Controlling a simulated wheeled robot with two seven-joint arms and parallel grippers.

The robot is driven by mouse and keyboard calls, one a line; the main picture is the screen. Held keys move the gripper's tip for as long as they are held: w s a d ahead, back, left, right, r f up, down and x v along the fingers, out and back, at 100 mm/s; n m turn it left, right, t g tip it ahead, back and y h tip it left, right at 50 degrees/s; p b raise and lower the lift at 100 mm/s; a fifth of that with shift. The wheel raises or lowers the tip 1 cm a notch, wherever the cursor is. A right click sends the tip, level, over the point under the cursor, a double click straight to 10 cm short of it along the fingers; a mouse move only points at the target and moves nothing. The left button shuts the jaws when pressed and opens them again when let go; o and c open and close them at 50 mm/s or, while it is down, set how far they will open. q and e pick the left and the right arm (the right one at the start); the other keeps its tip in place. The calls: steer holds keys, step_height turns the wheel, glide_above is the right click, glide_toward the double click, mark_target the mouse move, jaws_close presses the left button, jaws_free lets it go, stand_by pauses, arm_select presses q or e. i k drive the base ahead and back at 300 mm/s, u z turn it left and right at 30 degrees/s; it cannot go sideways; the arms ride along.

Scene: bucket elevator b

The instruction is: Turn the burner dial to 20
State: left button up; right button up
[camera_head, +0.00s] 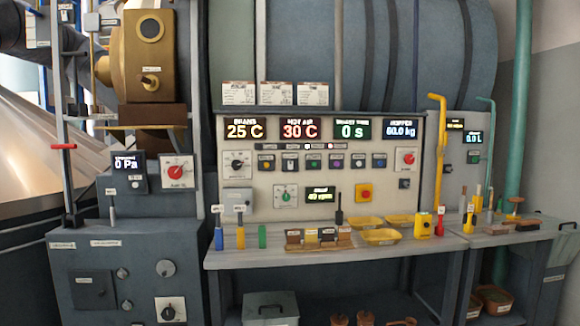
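Several round dials show, and their labels are too small to read, so I cannot tell for sure which is the burner dial. A black-knobbed dial (237,163) sits on a white plate at the upper left of the light panel. A green dial (285,196) is below the row of buttons. A red dial (408,157) is at the panel's right. Another red dial (175,171) is on the grey cabinet at left, beside a 0 Pa display (129,164). A black dial (170,311) is low on that cabinet. Neither gripper is in view.
The panel displays read 25 C (245,129), 30 C (300,129), 0 s (352,130) and 60.0 kg (400,129). A bench (300,258) before the panel bears yellow trays (381,237), small blocks and upright tools. A yellow pipe (439,150) rises at right.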

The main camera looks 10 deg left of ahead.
mark_target(237, 164)
steer(key=z, duration=0.5)
steer(key=i, duration=0.95)
steer(key=u, duration=0.4)
steer(key=i, duration=0.75)
steer(key=u, duration=0.8)
